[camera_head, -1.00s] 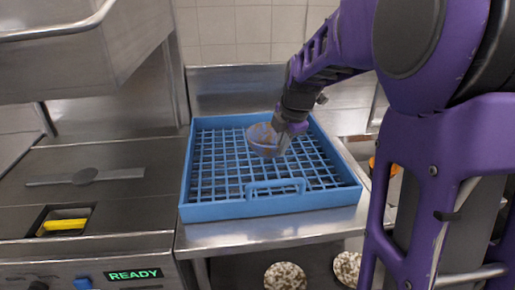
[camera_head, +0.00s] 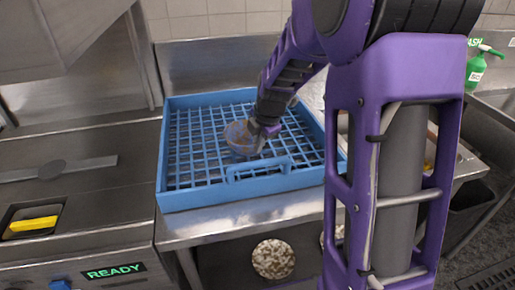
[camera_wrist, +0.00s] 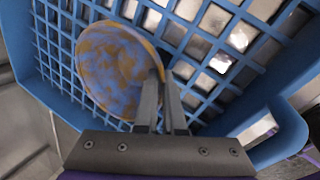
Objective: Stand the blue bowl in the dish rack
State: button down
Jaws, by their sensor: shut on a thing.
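The blue bowl (camera_head: 243,138), mottled with orange-brown, is at my gripper over the middle of the blue dish rack (camera_head: 190,200). My gripper (camera_head: 264,130) is shut on the bowl's rim. In the wrist view, the fingers (camera_wrist: 160,88) pinch the right side of the bowl (camera_wrist: 112,68), whose round face shows tilted against the rack's grid. The rack (camera_wrist: 290,128) is a shallow square tray with an open lattice floor and a front handle. I cannot tell whether the bowl touches the lattice.
The rack sits on a steel counter (camera_head: 215,225). A steel machine with a READY display (camera_head: 114,271) stands at the left. A tiled wall (camera_head: 200,22) is behind. A green spray bottle (camera_head: 482,65) stands at the far right. Most of the rack's lattice is bare.

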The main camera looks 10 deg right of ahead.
jog(key=shift+f, duration=0.8)
jog(key=shift+f, duration=0.15)
jog(key=c, duration=1)
grip_release()
jog(key=v, duration=1.2)
jog(key=shift+p, duration=0.45)
